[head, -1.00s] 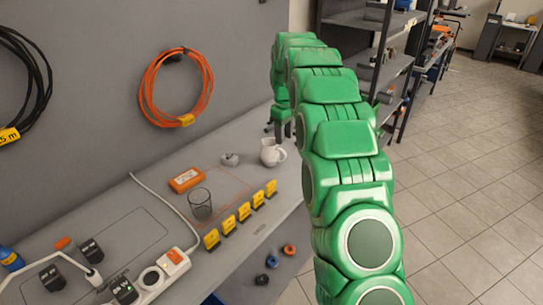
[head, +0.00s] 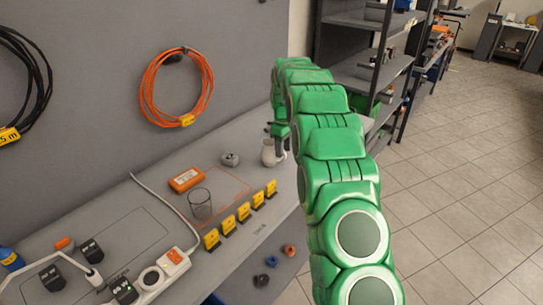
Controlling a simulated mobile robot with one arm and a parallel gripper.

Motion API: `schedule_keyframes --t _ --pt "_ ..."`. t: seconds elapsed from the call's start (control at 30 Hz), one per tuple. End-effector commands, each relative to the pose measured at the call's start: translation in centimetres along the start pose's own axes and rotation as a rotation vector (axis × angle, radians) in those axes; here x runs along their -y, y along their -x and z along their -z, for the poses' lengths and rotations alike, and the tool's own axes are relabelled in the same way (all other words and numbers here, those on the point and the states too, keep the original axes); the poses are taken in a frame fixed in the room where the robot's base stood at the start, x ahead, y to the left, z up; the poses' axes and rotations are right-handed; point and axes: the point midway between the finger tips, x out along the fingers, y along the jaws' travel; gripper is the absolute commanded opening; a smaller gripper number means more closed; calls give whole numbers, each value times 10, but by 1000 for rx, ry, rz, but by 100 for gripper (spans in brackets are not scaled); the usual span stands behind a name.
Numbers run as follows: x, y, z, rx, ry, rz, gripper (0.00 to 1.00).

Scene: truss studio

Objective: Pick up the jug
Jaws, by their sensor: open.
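The white jug (head: 268,153) stands upright on the grey workbench (head: 140,204), near its far end. Its upper right part is hidden behind my gripper and arm. My gripper (head: 279,143) is at the end of the green arm, pointing down, and overlaps the jug's top and right side in the picture. It is open. I cannot tell whether its fingers touch the jug or are around it.
Several yellow tags (head: 228,225) line the front edge. A power strip (head: 165,275) lies nearer. Dark shelves (head: 370,70) rise beyond the bench.

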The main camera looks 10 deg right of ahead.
Motion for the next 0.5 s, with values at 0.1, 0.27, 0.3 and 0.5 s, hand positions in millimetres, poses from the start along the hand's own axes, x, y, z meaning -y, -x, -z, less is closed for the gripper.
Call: schedule_keyframes --t 0.1,0.27,0.3,0.5 --pt "0 -15 0 -1 0 -1 43" --pt "-1 -21 1 -3 0 -3 43" --pt "-1 -21 1 -3 0 -3 43" --pt "0 -21 1 -2 0 -2 28"
